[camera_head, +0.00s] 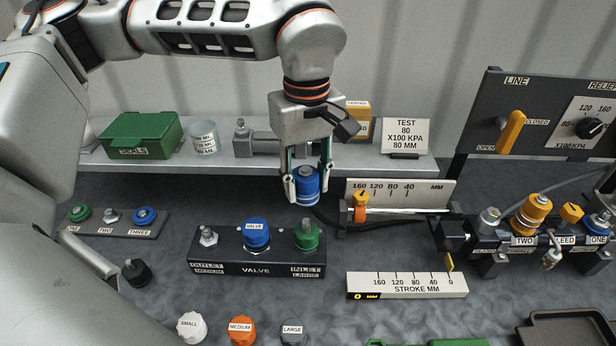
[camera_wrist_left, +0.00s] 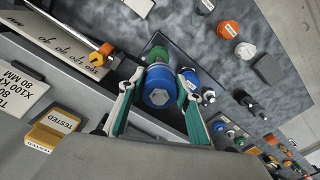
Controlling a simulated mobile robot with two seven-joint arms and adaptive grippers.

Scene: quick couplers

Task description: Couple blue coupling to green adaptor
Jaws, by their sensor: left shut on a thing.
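My left gripper (camera_head: 307,190) points down and is shut on the blue coupling (camera_head: 308,179), held upright in the air. The green adaptor (camera_head: 306,237) stands on the right end of the black valve block (camera_head: 222,266), by the INLET LARGE label. In the head view the coupling shows above the adaptor, apart from it. In the left wrist view the coupling (camera_wrist_left: 159,86) sits between the fingers (camera_wrist_left: 158,105), with the green adaptor (camera_wrist_left: 157,55) showing just beyond it and partly hidden. My right gripper is not in view.
A blue VALVE cap (camera_head: 256,233) and a metal fitting (camera_head: 208,236) share the block. A stroke scale (camera_head: 407,284) and a cylinder with an orange collar (camera_head: 360,208) lie to the right. A shelf (camera_head: 230,148) with a green SEALS box (camera_head: 143,134) runs behind.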

